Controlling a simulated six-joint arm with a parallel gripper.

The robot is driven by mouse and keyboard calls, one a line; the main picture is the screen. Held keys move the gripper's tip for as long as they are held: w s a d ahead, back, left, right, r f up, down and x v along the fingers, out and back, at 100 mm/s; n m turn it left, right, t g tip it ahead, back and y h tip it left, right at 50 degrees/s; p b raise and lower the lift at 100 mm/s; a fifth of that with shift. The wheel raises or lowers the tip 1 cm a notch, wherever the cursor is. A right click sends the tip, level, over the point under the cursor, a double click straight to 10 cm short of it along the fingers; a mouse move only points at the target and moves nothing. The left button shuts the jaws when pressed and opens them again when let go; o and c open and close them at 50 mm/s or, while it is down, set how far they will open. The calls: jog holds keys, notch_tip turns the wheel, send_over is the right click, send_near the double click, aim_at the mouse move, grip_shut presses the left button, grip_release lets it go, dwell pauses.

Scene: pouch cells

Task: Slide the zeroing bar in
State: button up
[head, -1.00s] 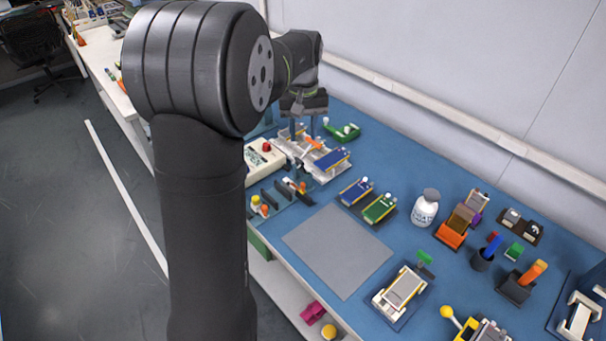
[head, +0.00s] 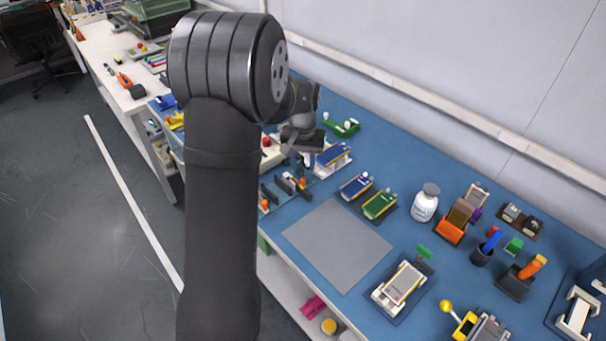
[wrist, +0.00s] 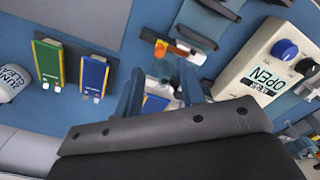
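My gripper (wrist: 158,88) has its two blue-grey fingers apart, with nothing clearly held between them. In the head view, my gripper (head: 300,152) is beside the white cell fixture (head: 338,169), and its fingertips are hard to see. A small orange-red and black piece (wrist: 178,48) lies just beyond the fingertips, near the dark slotted rack (wrist: 208,22). I cannot tell for certain that this piece is the zeroing bar. The white meter (wrist: 250,75) has a blue knob and its display reads OPEN. In the head view my arm hides most of the meter.
A blue cell (head: 355,187) and a green cell (head: 380,205) lie side by side near the grey mat (head: 337,246). A white bottle (head: 424,204) stands to their right. A green tool (head: 344,127) lies behind the fixture. The mat is clear.

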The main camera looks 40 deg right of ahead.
aim_at(303, 178)
notch_tip(303, 178, down, 5)
dwell(0.3)
grip_shut()
jog(key=shift+w, duration=0.1)
